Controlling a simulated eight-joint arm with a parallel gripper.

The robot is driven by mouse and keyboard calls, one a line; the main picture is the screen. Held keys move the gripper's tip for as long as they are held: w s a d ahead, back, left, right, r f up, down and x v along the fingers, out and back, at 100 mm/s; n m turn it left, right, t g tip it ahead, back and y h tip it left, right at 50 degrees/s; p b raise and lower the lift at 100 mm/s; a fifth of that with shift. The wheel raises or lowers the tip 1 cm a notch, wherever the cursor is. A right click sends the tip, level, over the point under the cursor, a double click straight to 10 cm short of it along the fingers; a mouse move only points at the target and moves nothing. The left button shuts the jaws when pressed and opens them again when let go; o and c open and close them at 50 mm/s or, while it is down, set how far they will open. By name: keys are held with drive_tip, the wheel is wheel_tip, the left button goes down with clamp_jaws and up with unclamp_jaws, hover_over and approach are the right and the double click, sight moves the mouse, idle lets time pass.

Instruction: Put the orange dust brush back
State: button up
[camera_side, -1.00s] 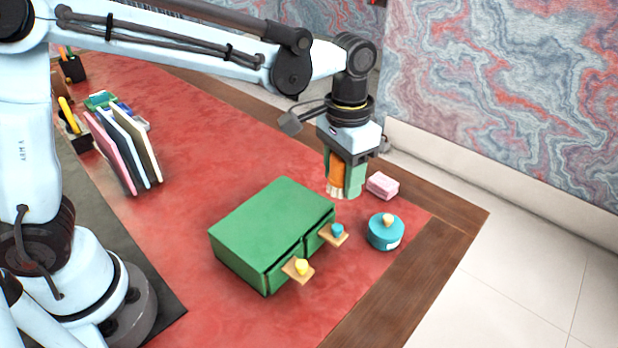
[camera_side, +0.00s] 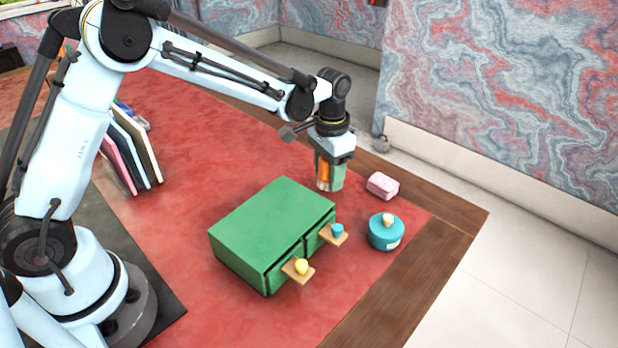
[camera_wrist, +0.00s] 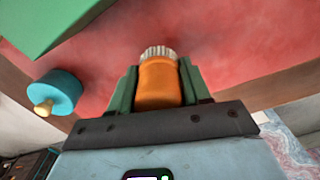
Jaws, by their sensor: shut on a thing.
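The orange dust brush (camera_side: 323,171) is held upright between the green fingers of my gripper (camera_side: 328,180), with its pale bristles pointing down. In the wrist view the orange brush (camera_wrist: 159,84) fills the space between both fingers of my gripper (camera_wrist: 160,80), bristles at the far end. My gripper is shut on it, above the red desk top, just behind the green drawer box. I cannot tell exactly how high the bristles are above the desk.
A green box (camera_side: 270,225) with two small drawers, yellow and blue knobs, stands in the middle. A teal round tin (camera_side: 385,236) and a pink block (camera_side: 382,186) are to its right. Upright folders (camera_side: 135,150) stand at left. The red desk (camera_side: 215,160) between is clear.

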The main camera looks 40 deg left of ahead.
drive_tip(key=shift+f, duration=1.1)
drive_tip(key=shift+f, duration=0.2)
drive_tip(key=o, duration=1.1)
drive_tip(key=shift+r, duration=0.15)
